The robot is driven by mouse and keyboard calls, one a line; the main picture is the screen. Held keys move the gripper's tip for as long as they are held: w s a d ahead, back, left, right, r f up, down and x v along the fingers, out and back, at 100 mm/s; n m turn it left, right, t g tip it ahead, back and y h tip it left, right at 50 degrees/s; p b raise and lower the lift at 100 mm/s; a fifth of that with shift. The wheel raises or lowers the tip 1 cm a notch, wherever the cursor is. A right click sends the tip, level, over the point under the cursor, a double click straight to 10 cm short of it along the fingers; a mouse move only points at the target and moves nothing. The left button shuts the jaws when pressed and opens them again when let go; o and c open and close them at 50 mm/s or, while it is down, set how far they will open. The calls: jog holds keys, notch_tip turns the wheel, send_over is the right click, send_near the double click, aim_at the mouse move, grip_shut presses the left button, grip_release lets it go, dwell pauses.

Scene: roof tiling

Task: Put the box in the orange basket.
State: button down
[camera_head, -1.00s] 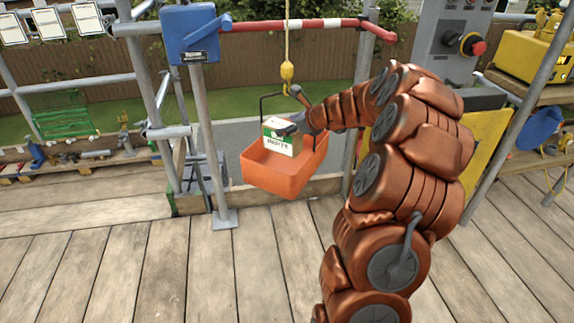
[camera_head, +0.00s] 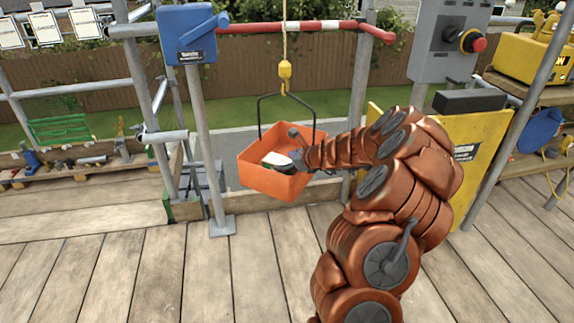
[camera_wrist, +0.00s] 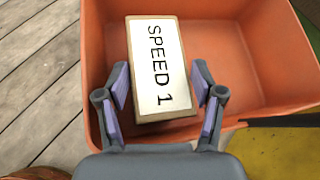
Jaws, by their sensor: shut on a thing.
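The orange basket (camera_head: 262,178) hangs by a dark handle from a yellow hook, beyond the deck edge. The box (camera_head: 284,159) is down inside the basket, mostly hidden by its front wall. In the wrist view the box (camera_wrist: 158,70) shows a white top labelled "SPEED 1" and tan edges, inside the orange basket (camera_wrist: 262,60) near its left wall. My gripper (camera_head: 292,164) reaches into the basket from the right. In the wrist view my gripper (camera_wrist: 160,98) has its purple-padded fingers on both sides of the box's near end, shut on it.
The yellow hook (camera_head: 285,72) hangs on a rope above the basket. A red and white bar (camera_head: 310,26) runs above, from a blue box (camera_head: 192,34) on a post. A yellow panel (camera_head: 468,150) stands right of the basket. The wooden deck in front is clear.

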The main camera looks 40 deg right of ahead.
jog(key=shift+c, duration=2)
grip_release()
jog(key=shift+f, duration=0.15)
